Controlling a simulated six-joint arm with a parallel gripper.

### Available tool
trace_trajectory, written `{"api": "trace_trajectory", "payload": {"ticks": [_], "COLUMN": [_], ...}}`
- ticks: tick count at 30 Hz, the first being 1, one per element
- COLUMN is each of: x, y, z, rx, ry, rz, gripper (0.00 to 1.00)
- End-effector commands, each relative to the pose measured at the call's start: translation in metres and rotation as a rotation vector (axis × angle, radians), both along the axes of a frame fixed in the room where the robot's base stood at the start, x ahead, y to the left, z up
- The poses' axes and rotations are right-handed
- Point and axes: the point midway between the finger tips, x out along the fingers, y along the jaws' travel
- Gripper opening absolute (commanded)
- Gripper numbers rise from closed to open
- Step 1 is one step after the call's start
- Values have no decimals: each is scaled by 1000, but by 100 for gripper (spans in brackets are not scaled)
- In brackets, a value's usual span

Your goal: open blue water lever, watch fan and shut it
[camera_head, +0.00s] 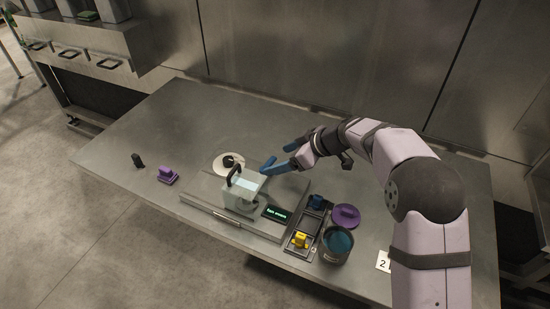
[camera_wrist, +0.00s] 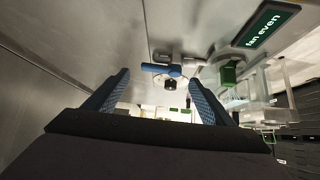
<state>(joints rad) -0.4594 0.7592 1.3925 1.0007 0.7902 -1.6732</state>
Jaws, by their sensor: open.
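The blue lever (camera_wrist: 161,69) shows in the wrist view as a short horizontal bar beyond my fingertips, roughly between them. In the head view a small blue piece (camera_head: 267,164) by my fingertips looks like this lever, though it nearly merges with my blue fingers. My gripper (camera_head: 281,158) is open and empty behind the clear box (camera_head: 240,194); its two fingers (camera_wrist: 160,88) also show in the wrist view. A small display (camera_head: 273,212) stands at the box's right; in the wrist view the display (camera_wrist: 267,25) reads "fan even". I cannot make out the fan itself.
A white disc (camera_head: 228,162) with a dark part lies behind the box. A black tray (camera_head: 308,222) holds blue and yellow pieces, beside a purple lid (camera_head: 345,216) and dark pot (camera_head: 334,256).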

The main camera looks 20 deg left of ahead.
Motion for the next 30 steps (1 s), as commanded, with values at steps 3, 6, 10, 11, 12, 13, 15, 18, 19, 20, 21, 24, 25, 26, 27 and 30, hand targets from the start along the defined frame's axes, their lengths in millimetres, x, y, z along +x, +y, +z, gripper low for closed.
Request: {"api": "trace_trajectory", "payload": {"ticks": [3,6,10,11,12,13,15,18,19,20,21,24,25,26,27,30], "x": [0,2,2,3,3,3,3,3,3,3,3,3,3,3,3,3], "y": [10,17,22,23,24,25,25,25,25,25,25,25,25,25,25,25], "z": [-9,-15,-22,-23,-24,-25,-25,-26,-26,-26,-26,-26,-26,-26,-26,-26], "rx": [-2,-1,-1,0,0,0,0,0,0,0,0,0,0,0,0,-1], "ry": [3,0,0,1,0,0,0,0,0,0,0,0,0,0,0,-1], "rz": [0,0,0,-1,-1,-1,-1,-1,-1,-1,-1,-1,-1,-1,-1,-2], "gripper": [77,77,77,77,77,77,77,77,77,77,77,55,48,41,35,35]}}
